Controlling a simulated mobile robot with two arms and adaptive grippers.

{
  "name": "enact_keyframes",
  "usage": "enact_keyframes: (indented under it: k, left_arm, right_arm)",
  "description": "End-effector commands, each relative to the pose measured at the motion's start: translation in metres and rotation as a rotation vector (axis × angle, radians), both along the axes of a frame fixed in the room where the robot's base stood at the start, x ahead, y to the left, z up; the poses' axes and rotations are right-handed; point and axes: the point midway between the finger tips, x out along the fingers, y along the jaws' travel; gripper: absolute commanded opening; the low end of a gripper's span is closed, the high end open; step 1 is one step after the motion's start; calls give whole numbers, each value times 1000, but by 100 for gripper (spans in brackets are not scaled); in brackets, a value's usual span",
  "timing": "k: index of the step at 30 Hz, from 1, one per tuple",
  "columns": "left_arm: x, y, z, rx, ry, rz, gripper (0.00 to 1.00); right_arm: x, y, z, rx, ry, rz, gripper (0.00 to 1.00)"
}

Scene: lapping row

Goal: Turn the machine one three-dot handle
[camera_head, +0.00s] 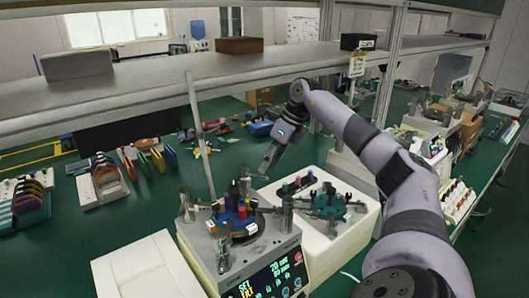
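The nearest lapping machine (207,262) stands at the bottom centre, with a lit display (270,278) on its front. Its top carries a round plate with blue, red and yellow parts (232,212) and several metal posts, one at the right (286,213) and one at the left (187,206). No dot marks on its handles can be made out at this size. My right gripper (264,170) points down and left, above the back of this machine. Whether its fingers are open or shut is unclear, and I see nothing held in it. My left gripper is out of view.
A second machine (345,240) with a teal plate stands close at the right, beneath my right arm. A white box (140,268) is at the lower left. Racks of coloured parts (102,178) stand on the green bench (100,240). A shelf (200,80) runs above.

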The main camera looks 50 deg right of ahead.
Motion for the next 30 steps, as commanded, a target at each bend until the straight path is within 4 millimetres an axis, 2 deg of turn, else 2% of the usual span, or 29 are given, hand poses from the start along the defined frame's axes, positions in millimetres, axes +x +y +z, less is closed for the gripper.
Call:
enact_keyframes:
  k: [1,6,12,18,30]
  left_arm:
    - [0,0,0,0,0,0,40]
    - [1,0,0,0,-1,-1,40]
    - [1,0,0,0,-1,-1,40]
    - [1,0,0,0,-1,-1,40]
    - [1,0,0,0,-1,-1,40]
  right_arm:
    - [-3,-4,12,-1,-6,-2,34]
    - [-15,-14,46,1,-7,-2,34]
    - [-24,-23,74,0,-5,-1,34]
    - [-29,-26,83,1,-2,0,34]
    - [-29,-26,83,0,-1,0,34]
